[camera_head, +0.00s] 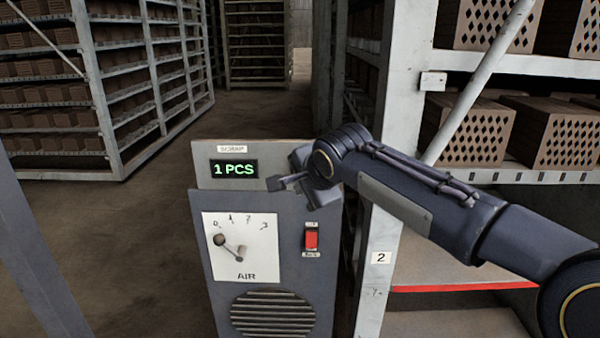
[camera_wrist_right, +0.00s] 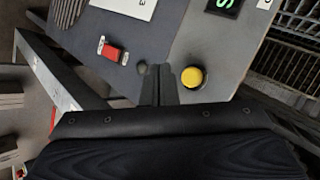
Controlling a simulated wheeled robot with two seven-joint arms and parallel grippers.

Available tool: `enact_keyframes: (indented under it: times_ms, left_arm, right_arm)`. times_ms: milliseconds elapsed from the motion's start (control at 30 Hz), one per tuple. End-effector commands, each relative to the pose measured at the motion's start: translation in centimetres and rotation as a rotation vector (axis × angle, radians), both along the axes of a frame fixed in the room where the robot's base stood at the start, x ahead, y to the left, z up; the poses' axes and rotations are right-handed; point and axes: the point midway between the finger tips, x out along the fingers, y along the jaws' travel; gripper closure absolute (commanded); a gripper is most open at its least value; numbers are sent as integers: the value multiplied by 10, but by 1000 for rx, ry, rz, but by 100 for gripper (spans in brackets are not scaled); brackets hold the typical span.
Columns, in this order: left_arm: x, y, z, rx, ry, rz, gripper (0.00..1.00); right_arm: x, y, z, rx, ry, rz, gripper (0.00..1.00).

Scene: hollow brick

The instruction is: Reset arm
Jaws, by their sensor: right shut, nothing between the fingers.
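My right arm comes in from the right in the head view, and its gripper (camera_head: 287,182) is in front of the upper right part of a grey control panel (camera_head: 265,225). In the right wrist view the two fingers (camera_wrist_right: 158,85) are together, with nothing between them. A yellow round button (camera_wrist_right: 192,77) shows just to the right of the fingertips; whether they touch the panel I cannot tell. In the head view the gripper hides this button. My left gripper is not in view.
The panel carries a green "1 PCS" display (camera_head: 234,169), an air dial (camera_head: 240,248) and a red rocker switch (camera_head: 311,239). A rack post (camera_head: 380,258) marked 2 stands right of the panel. Racks of hollow bricks (camera_head: 557,132) stand behind. Floor at the left is open.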

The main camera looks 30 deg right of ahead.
Motion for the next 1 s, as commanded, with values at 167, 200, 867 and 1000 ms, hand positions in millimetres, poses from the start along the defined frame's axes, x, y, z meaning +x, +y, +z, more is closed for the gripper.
enact_keyframes:
  times_ms: [167,200,867,1000]
  left_arm:
    - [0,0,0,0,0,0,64]
    - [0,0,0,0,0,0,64]
    - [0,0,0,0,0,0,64]
    - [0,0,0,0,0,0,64]
  right_arm:
    - [0,0,0,0,0,0,100]
    - [0,0,0,0,0,0,100]
    - [-173,52,-114,-335,219,686,100]
    - [-229,82,-159,-417,212,961,100]
